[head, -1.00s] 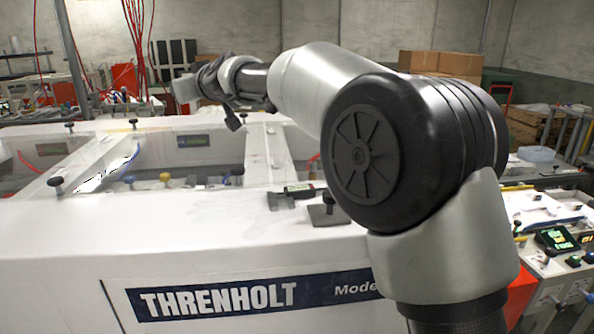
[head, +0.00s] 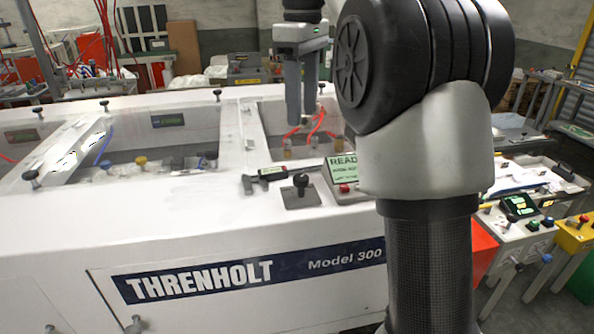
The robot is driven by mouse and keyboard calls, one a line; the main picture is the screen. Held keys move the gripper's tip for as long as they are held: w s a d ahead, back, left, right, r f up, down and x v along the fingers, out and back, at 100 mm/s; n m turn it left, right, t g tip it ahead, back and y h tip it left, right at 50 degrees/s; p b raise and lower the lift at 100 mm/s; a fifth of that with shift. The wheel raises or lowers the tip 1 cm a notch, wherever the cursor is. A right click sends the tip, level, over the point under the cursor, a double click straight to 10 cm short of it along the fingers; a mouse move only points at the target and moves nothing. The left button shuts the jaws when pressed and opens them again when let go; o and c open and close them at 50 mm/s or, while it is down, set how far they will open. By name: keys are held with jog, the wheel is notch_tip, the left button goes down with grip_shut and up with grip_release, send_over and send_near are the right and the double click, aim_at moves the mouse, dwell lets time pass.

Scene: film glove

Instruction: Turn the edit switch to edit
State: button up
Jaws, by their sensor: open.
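A black rotary switch (head: 301,184) stands on a small grey plate (head: 302,198) on top of the white Threnholt machine (head: 200,225). It looks like the edit switch, but I can read no label or position marks on it. My gripper (head: 302,120) points down, open and empty. In the picture it is above and behind the switch, over the machine's right-hand opening, and clear of the switch.
A display reading READY (head: 345,168) and a red button (head: 345,189) are right of the switch, partly hidden by my arm. A black caliper-like tool (head: 270,173) lies just behind the switch. Red tubes (head: 316,125) loop in the opening near my gripper.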

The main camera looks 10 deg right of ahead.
aim_at(301, 177)
notch_tip(301, 177, down, 15)
jog(key=b, duration=0.2)
jog(key=shift+f+b, duration=0.1)
jog(key=shift+b, duration=0.2)
jog(key=shift+c, duration=0.4)
jog(key=c, duration=1)
jog(key=shift+a+r+m+p, duration=0.1)
jog(key=shift+r+m+p, duration=0.1)
jog(key=shift+m+p, duration=0.3)
jog(key=shift+f+m, duration=0.15)
jog(key=shift+m, duration=0.15)
jog(key=o, duration=1.1)
